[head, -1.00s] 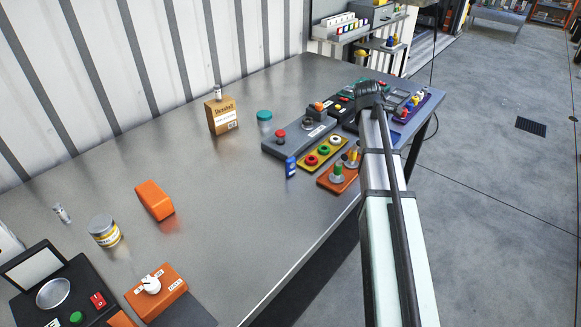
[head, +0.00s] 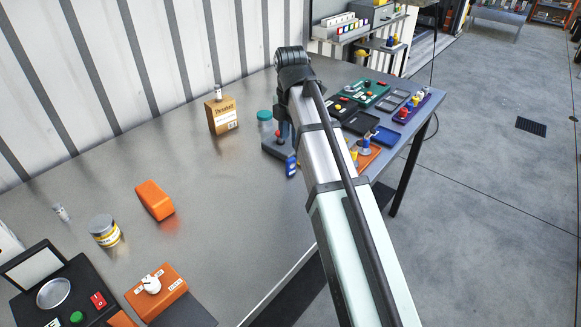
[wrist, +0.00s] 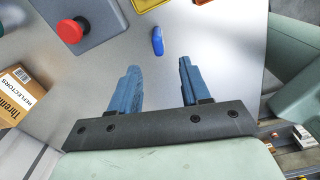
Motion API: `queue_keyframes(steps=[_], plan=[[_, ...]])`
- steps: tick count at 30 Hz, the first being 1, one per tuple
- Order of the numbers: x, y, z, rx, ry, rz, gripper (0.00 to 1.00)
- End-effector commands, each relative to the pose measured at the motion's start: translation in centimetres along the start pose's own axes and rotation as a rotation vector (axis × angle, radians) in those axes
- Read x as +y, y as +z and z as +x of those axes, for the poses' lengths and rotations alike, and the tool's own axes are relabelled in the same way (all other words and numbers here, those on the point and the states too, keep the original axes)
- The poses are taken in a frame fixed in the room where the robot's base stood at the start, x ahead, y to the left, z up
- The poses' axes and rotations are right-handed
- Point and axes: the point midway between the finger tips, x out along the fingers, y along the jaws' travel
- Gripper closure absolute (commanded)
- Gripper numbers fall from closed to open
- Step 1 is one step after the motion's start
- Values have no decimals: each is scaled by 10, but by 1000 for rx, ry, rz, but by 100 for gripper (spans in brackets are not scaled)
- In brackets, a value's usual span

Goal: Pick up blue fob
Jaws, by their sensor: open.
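The blue fob (head: 291,166) stands on the metal bench in front of the grey red-button box, close to the left side of my arm in the head view. In the wrist view the fob (wrist: 157,41) is a small blue oblong on bare metal, just beyond the fingertips and roughly in line with the gap between them. My gripper (wrist: 158,68) is open, with two blue fingers apart and nothing between them. In the head view my gripper is mostly hidden by my arm.
A cardboard box (wrist: 17,92) and a teal-lidded jar (head: 264,115) stand to the left. Bare bench lies around the fob.

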Motion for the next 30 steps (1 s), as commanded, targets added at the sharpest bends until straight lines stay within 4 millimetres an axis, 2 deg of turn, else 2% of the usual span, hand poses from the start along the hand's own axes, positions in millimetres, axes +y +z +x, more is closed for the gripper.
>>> queue_keyframes(steps=[3,9,22,30], plan=[[-1,0,21,0,-2,1,53],[-1,0,48,-1,0,3,53],[1,1,67,-1,1,3,53],[2,1,98,-1,1,3,53]])
